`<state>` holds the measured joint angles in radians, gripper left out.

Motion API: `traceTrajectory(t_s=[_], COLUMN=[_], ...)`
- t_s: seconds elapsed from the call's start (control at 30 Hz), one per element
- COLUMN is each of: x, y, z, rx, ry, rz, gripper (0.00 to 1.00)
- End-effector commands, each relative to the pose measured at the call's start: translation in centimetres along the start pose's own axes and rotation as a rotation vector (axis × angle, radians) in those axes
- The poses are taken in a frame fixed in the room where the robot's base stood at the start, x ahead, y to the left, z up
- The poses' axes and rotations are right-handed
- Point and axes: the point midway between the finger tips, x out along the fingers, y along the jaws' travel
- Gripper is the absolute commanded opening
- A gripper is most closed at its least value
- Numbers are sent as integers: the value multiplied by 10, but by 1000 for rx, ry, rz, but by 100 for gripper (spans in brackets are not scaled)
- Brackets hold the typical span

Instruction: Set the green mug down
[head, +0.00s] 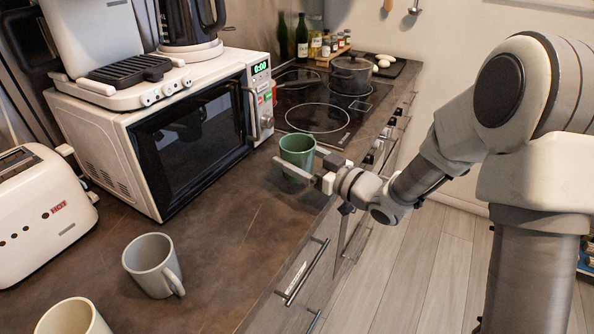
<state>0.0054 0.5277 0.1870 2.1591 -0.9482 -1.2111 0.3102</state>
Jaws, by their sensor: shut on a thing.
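The green mug (297,151) is upright near the front edge of the dark counter, to the right of the microwave. My gripper (303,172) reaches in from the right and is shut on the green mug, with one pale finger across its near side. The far finger is mostly hidden. The mug's base is partly behind the gripper, so I cannot tell whether it touches the counter (235,225).
A microwave (190,130) with a coffee maker (190,25) on top stands behind. A grey mug (153,264), a cream mug (73,318) and a toaster (40,215) are at the left. A pot (350,74) sits on the cooktop (318,117). The counter's middle is clear.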

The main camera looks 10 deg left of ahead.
Motion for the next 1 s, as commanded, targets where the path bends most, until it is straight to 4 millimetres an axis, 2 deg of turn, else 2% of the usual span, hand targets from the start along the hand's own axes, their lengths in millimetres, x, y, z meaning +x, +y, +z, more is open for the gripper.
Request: traceTrajectory(t_s=[0.2,0.63,0.67,0.7,1.0], x=[0,0,0,0,0], y=[0,0,0,0,0], z=[32,38,38,38,35], rx=[1,0,1,1,0], ry=[1,3,0,0,0], rz=[-1,0,0,0,0], gripper=[0,0,96,100,100])
